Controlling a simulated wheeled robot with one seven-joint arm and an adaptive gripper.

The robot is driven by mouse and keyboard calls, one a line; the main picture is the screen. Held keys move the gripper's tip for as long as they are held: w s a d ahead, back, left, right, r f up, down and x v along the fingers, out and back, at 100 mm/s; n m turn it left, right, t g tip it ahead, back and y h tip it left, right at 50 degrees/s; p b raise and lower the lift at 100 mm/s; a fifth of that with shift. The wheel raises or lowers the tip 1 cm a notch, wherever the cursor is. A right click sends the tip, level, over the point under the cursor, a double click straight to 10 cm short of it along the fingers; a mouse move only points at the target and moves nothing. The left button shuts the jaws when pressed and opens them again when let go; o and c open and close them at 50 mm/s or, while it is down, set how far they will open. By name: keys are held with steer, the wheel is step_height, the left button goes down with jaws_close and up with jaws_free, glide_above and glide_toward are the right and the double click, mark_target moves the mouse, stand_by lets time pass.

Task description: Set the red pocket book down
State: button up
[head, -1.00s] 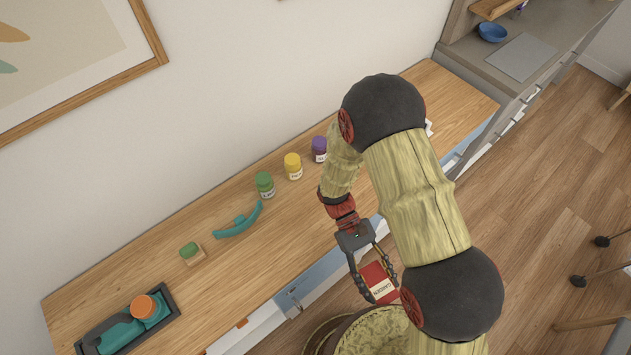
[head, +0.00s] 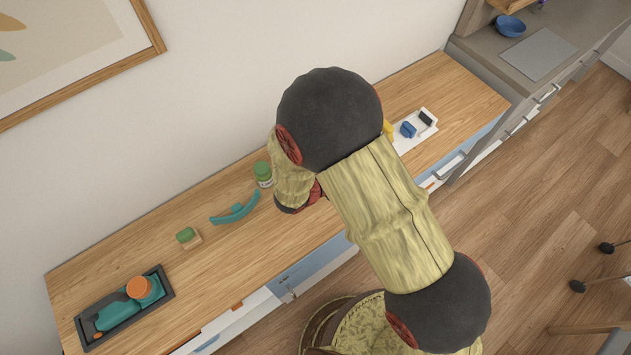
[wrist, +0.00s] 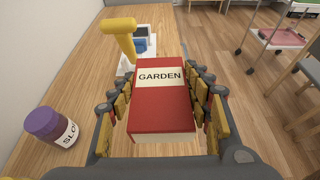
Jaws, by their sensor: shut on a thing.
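The red pocket book (wrist: 161,109), with a cream band reading GARDEN, shows in the wrist view between the fingers of my gripper (wrist: 160,100). The fingers are shut on its two long sides. Wooden counter (wrist: 90,85) shows to the left of the book and wooden floor to its right, so it is held near the counter's front edge. I cannot tell its height above the counter. In the head view my arm hides the gripper and the book. The counter (head: 215,260) runs along the wall there.
A purple-lidded jar (wrist: 50,127) stands left of my gripper. A yellow thing (wrist: 120,35) and a white tray (head: 418,130) with blue and dark items lie beyond. A green-lidded jar (head: 263,174), a teal crank (head: 236,209), a green-topped block (head: 188,237) and a dark tray (head: 91,338) occupy the left.

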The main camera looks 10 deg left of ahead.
steer(key=s+a+f, duration=0.1)
steer(key=a+f, duration=0.2)
steer(key=s+a+f+b, duration=0.1)
steer(key=s+a+f, duration=0.1)
steer(key=a+f, duration=0.1)
steer(key=s+a+f, duration=0.2)
steer(key=a, duration=0.3)
steer(key=shift+a+f, duration=0.15)
steer(key=shift+f, duration=0.25)
steer(key=shift+s+a+f+b, duration=0.15)
steer(key=shift+a+f+b, duration=0.15)
steer(key=shift+f, duration=1.55)
steer(key=shift+b, duration=0.3)
steer(key=shift+f, duration=0.15)
steer(key=o, duration=1.4)
steer(key=shift+c, duration=0.2)
